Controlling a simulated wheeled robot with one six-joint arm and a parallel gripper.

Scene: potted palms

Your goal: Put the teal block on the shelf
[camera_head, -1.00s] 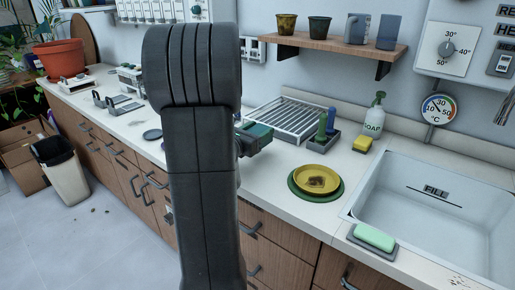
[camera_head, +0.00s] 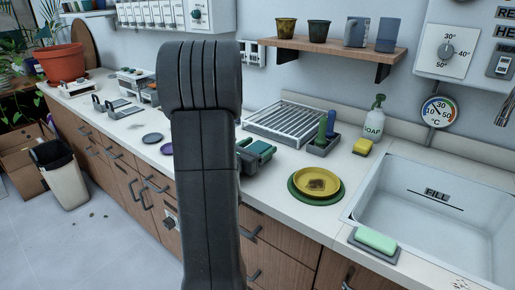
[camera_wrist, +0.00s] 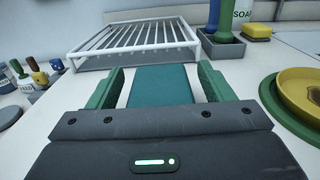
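The teal block (camera_wrist: 162,84) lies between the two green fingers of my gripper (camera_wrist: 160,76) in the wrist view. Narrow gaps show between the block and the fingers, so the gripper looks open around it. In the head view my gripper (camera_head: 256,155) is low over the counter, in front of the drying rack and partly hidden by my arm. The wooden shelf (camera_head: 335,48) is on the wall at the upper right, holding two small pots, a grey-blue jug and a blue cup.
A white drying rack (camera_head: 291,122) stands behind the gripper. A purple dish (camera_head: 152,138) lies left.

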